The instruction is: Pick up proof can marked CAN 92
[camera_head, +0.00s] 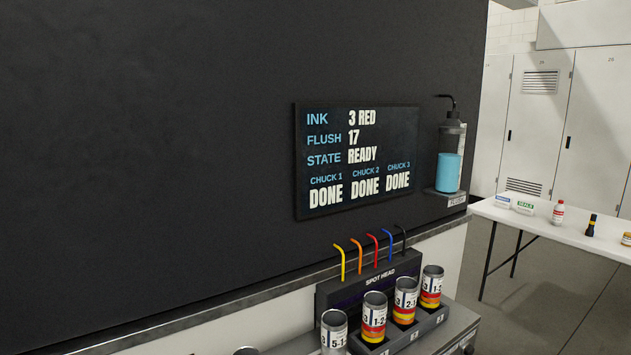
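No can that I can read as CAN 92 shows in the head view. Three open cans with red, orange and yellow bands stand in a row in the holder: a left one (373,320), a middle one (404,303) and a right one (431,289). A plainer can (334,334) with a white label reading about 5-1 stands left of them, cut by the bottom edge. Part of another round rim (246,351) shows at the bottom edge; I cannot tell what it is. My gripper is not in view.
The spot head (378,282) with several coloured bent tubes stands behind the cans. A dark screen (357,160) reads INK 3 RED, FLUSH 17, STATE READY, all chucks DONE. A white table (540,226) with small items stands right, before lockers (537,110).

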